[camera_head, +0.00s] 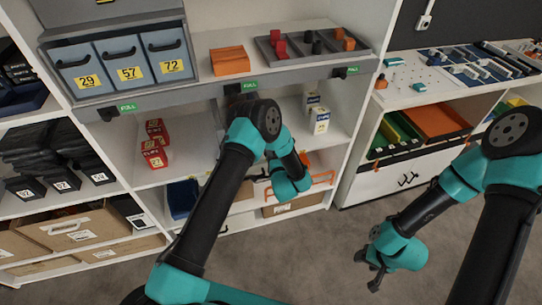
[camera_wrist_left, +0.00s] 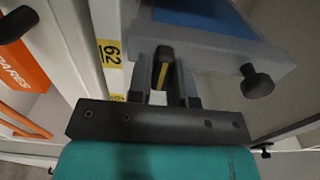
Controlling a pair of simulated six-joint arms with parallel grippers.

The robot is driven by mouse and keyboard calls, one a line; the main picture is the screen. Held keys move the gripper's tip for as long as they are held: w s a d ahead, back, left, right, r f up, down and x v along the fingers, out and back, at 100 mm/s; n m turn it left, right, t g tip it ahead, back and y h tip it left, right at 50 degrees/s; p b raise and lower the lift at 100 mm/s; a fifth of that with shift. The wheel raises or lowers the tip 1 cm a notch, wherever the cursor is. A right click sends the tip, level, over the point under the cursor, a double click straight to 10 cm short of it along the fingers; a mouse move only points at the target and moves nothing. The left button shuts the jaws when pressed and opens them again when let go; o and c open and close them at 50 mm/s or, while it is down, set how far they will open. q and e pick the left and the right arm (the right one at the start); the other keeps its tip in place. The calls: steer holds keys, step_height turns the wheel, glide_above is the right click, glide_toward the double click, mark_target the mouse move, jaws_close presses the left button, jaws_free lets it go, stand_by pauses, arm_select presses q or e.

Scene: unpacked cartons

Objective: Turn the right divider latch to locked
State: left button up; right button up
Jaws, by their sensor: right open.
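No latch with a readable locked marking can be made out in the head view. My left gripper's fingers are hidden behind its wrist there. In the left wrist view, its two fingers (camera_wrist_left: 166,88) stand on either side of a small dark upright piece with a yellow stripe (camera_wrist_left: 163,70). This piece may be a latch lever; whether the fingers press on it is unclear. A black knob (camera_wrist_left: 257,80) sits on a grey edge to the right. My right gripper (camera_head: 376,277) is open and empty, hanging low over the floor at the right.
The shelf unit has a grey pull-out front with black knobs (camera_head: 108,113) (camera_head: 345,71) and green labels. Above it are numbered grey bins (camera_head: 128,72), an orange block (camera_head: 229,60) and a divided tray (camera_head: 315,45). Red boxes (camera_head: 155,150) stand below. The floor (camera_head: 330,250) is clear.

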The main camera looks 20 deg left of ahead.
arm_select(q)
steer(key=o, duration=0.4)
steer(key=v, duration=1.7)
steer(key=shift+s+d, duration=0.15)
steer(key=shift+d, duration=0.05)
steer(key=shift+a, duration=0.1)
steer(key=s+a+f+n+g+h, duration=0.2)
steer(key=a+f+n+g+h, duration=0.4)
steer(key=a+n+h, duration=0.15)
steer(key=s+a+n+g+h, duration=0.1)
steer(key=s+n+g, duration=0.1)
steer(key=s, duration=0.3)
steer(key=s+a+r+n+g+h, duration=0.1)
steer(key=s+a+n+g+h, duration=0.1)
steer(key=s, duration=0.3)
steer(key=s+a+n+g+h, duration=0.2)
steer(key=s+g, duration=0.2)
steer(key=s, duration=0.2)
steer(key=shift+r+g+h, duration=0.25)
steer(key=shift+r+g, duration=0.05)
steer(key=shift+r, duration=0.05)
